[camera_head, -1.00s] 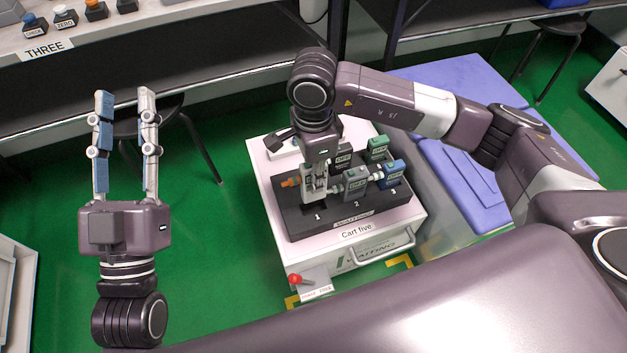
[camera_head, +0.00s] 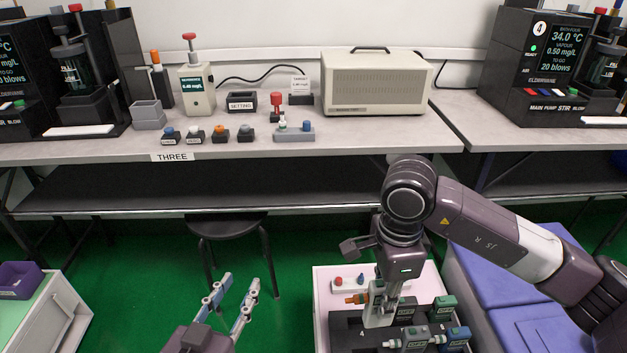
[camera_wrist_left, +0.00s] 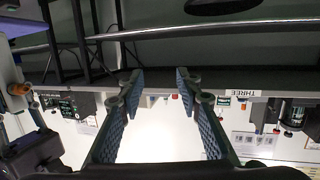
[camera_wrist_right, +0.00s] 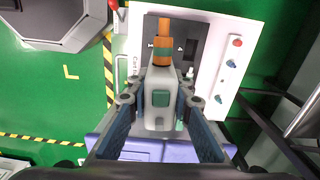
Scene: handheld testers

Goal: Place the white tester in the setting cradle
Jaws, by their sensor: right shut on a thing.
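The white tester (camera_wrist_right: 160,105), with a green button and an orange nozzle, is between the fingers of my right gripper (camera_wrist_right: 160,100), which is shut on it. In the head view the white tester (camera_head: 377,312) is upright at the dark rack (camera_head: 343,327) on the cart; its lower end overlaps the rack, so any gap below it is unclear. The setting cradle (camera_head: 242,102), a dark open box labelled SETTING, stands on bench THREE, far up and left of my right gripper. My left gripper (camera_head: 240,281) is open and empty over the floor, below the bench front.
Other testers, including a green one (camera_head: 443,306) and a blue one (camera_head: 458,336), sit in the rack. On the bench (camera_head: 330,146), a beige device (camera_head: 195,90) stands left of the cradle, a beige case (camera_head: 377,82) right. A stool (camera_head: 226,226) stands below.

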